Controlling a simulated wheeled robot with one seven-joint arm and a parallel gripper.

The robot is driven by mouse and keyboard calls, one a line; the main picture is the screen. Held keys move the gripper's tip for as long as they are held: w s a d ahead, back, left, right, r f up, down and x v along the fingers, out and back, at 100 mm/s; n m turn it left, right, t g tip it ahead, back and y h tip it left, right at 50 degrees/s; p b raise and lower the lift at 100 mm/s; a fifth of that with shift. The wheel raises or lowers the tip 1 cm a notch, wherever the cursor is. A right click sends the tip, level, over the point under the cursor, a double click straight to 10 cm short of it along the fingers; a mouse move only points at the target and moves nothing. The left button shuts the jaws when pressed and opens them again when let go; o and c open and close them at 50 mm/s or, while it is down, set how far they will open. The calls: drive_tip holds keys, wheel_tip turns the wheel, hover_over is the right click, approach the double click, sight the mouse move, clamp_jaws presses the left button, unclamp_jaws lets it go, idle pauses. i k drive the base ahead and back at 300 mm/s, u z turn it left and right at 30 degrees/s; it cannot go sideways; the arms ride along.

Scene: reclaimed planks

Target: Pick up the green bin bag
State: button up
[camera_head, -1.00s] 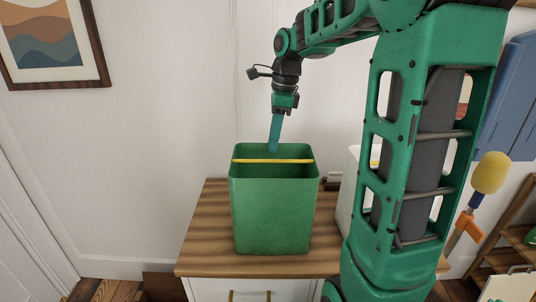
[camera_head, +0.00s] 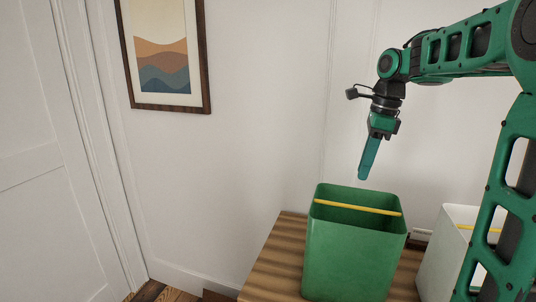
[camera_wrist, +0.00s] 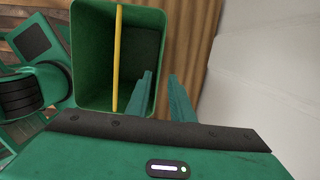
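The green bin (camera_head: 350,255) stands upright on a wooden top. It is an open box with a yellow bar across its mouth; I cannot see a separate bag. My gripper (camera_head: 363,176) points down just above the bin's back rim in the head view, with nothing held. In the wrist view my gripper (camera_wrist: 162,78) has its two fingers apart with a gap between them, near the bin's right rim. The wrist view looks into the bin (camera_wrist: 92,75), which shows dark and empty where visible.
A white bin (camera_head: 450,240) with a yellow bar stands to the right, partly hidden by my arm. The wooden top (camera_head: 275,265) is bare to the left of the green bin. A white wall is close behind, with a framed picture (camera_head: 165,55).

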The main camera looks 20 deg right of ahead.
sight(356, 237)
drive_tip(key=u, duration=0.05)
drive_tip(key=k, duration=1)
drive_tip(key=z, duration=0.05)
